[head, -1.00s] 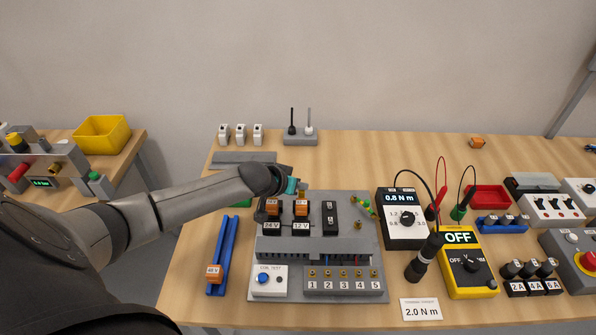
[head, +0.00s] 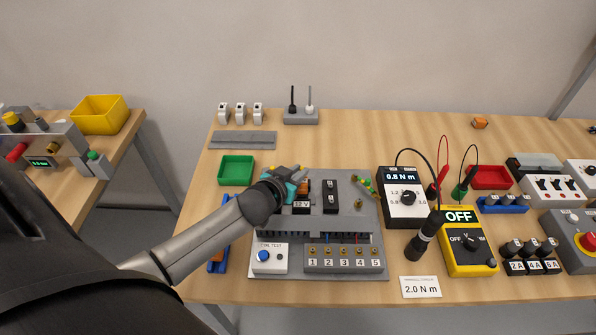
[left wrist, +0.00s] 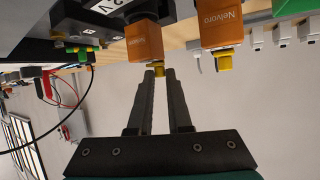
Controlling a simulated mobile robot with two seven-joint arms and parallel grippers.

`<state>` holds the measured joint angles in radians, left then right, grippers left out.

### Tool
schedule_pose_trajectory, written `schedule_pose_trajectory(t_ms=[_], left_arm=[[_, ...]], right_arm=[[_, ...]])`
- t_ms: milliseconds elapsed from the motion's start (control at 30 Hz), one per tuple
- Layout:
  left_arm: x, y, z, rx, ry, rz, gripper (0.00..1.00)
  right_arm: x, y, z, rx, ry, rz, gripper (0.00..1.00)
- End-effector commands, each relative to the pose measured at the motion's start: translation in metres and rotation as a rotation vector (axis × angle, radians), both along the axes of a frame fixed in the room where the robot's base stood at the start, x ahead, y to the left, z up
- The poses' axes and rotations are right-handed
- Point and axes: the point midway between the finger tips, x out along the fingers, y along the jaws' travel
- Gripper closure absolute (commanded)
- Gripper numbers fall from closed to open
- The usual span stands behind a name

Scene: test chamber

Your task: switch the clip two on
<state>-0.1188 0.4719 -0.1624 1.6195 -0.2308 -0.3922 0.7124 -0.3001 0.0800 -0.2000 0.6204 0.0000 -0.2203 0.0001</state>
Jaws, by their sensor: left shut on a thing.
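A board (head: 360,220) on the table carries two orange relays in black sockets. The near socket is labelled 12 V (head: 301,204). In the left wrist view the 12 V relay (left wrist: 146,42) has a yellow clip (left wrist: 158,70) on its end. The other relay (left wrist: 221,27) has a similar yellow clip (left wrist: 224,62), free of the fingers. My left gripper (left wrist: 159,75) is shut on the yellow clip of the 12 V relay, with its dark fingertips at the clip's sides. In the head view my left gripper (head: 296,180) and arm hide the 24 V relay and much of the 12 V one.
A coil test box (head: 270,258) and numbered terminals (head: 343,257) line the board's front. A green tray (head: 237,170) stands behind left, a torque tester (head: 404,198) and yellow meter (head: 468,243) to the right.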

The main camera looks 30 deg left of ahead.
Motion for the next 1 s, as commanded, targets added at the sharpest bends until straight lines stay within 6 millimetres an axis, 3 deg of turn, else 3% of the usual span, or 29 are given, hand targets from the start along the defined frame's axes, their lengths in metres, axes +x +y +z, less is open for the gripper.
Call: schedule_pose_trajectory(t_ms=[367,400,633,1000], left_arm=[[0.0002,-0.0004,0.0005,0.002,-0.004,-0.001,1.00],[0.0002,-0.0004,0.0005,0.002,-0.004,-0.001,0.79],[0.0001,-0.0003,0.0004,0.001,-0.003,-0.001,0.53],[-0.0046,-0.0007,0.0018,0.001,-0.001,0.000,0.53]], right_arm=[[0.0003,0.0001,-0.0002,0.000,0.000,0.000,0.50],[0.0003,0.0001,-0.0002,0.000,0.000,0.000,0.50],[0.0003,0.0001,-0.0002,0.000,-0.001,0.000,0.50],[0.0003,0.0001,0.0007,0.000,0.000,0.000,0.50]])
